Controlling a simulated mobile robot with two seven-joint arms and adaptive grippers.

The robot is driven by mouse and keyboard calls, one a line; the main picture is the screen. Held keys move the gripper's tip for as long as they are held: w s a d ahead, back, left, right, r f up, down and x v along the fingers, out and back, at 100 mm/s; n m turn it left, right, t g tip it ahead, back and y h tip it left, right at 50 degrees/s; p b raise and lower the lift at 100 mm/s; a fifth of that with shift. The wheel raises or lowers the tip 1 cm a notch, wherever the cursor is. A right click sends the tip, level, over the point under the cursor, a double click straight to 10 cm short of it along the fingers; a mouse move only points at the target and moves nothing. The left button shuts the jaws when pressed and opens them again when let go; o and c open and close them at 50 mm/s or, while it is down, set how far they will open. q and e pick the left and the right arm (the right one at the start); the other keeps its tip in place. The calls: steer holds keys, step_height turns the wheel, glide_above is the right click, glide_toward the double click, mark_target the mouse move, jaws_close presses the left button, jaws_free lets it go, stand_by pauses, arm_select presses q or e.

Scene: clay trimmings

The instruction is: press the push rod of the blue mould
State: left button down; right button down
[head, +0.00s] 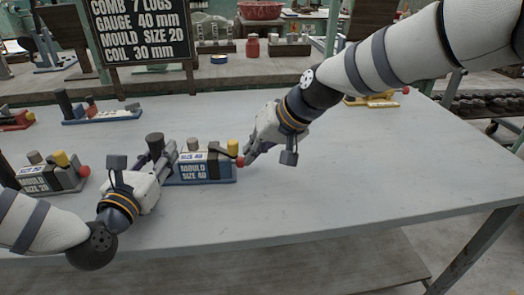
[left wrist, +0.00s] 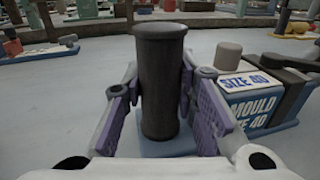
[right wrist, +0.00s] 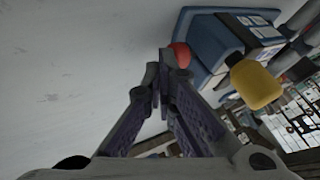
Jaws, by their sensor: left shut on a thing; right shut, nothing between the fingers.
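The blue mould (head: 205,181) stands on the table, labelled "MOULD SIZE 40"; it also shows in the left wrist view (left wrist: 262,112) and the right wrist view (right wrist: 205,35). Its red knob (head: 240,161), at the push rod's end, is on its right side. My left gripper (head: 163,160) is shut on a dark upright post (left wrist: 160,85) at the mould's left end. My right gripper (head: 249,155) is shut and empty, its fingertips at the red knob (right wrist: 180,54). I cannot tell whether they touch it. The rod behind the knob is hidden.
A grey mould (head: 55,180) labelled "MOULD SIZE 20" stands at the left, close to my left arm. Other moulds (head: 100,115) stand at the back left, and a yellow one (head: 370,101) at the back right. The table's (head: 340,190) right and front are clear.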

steer(key=d, duration=0.2)
steer(key=d+r, duration=0.1)
steer(key=d, duration=0.1)
steer(key=shift+s+d+r, duration=0.1)
steer(key=shift+d+r, duration=0.05)
steer(key=shift+d, duration=0.25)
steer(key=v, duration=0.8)
steer(key=shift+s+r, duration=0.15)
steer(key=shift+d, duration=0.15)
steer(key=x, duration=0.9)
steer(key=shift+d+f, duration=0.2)
steer(key=shift+f, duration=0.25)
steer(key=a, duration=0.3)
steer(key=shift+a, duration=0.55)
